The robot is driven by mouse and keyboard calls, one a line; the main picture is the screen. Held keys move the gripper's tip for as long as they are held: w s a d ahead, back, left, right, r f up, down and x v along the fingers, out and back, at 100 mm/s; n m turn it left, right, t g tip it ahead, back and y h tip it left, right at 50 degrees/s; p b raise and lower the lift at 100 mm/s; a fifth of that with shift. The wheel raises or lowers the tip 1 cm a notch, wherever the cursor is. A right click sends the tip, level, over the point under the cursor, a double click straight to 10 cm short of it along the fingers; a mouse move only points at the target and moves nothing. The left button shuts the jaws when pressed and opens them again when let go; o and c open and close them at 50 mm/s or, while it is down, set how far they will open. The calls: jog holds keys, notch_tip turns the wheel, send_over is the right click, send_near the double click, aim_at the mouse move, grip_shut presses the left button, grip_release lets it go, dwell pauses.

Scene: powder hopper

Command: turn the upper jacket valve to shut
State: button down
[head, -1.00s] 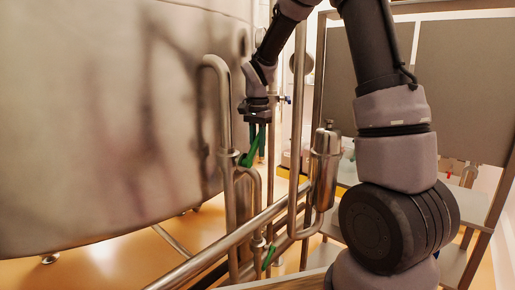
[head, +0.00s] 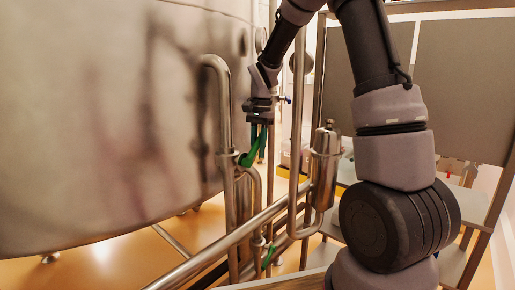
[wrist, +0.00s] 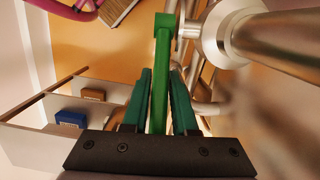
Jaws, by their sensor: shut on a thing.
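The upper jacket valve has a green lever (head: 247,159) on the steel pipe beside the large vessel. In the wrist view the lever (wrist: 162,52) runs from its pivot at the top down between my fingers. My gripper (head: 258,138) points down at the lever from above and is shut on it. In the wrist view my gripper (wrist: 161,78) has a dark green finger on each side of the lever. A second green lever (head: 268,256) sits lower on the pipework, apart from my gripper.
The large steel vessel (head: 100,110) fills the left. A vertical pipe (head: 225,110) stands just left of my gripper, and a steel canister (head: 325,165) to its right. A slanting pipe (head: 215,248) crosses in front. A shelved frame (head: 470,205) stands at right.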

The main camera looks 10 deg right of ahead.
aim_at(259, 136)
jog(key=shift+w+d+f+g+y, duration=0.15)
jog(key=shift+f+g+y, duration=0.55)
jog(key=shift+y, duration=0.15)
jog(key=shift+w+d+f+g+y, duration=0.15)
jog(key=shift+f+g+y, duration=0.5)
jog(key=shift+y, duration=0.2)
jog(key=c, duration=0.7)
grip_release()
notch_tip(259, 136, up, 10)
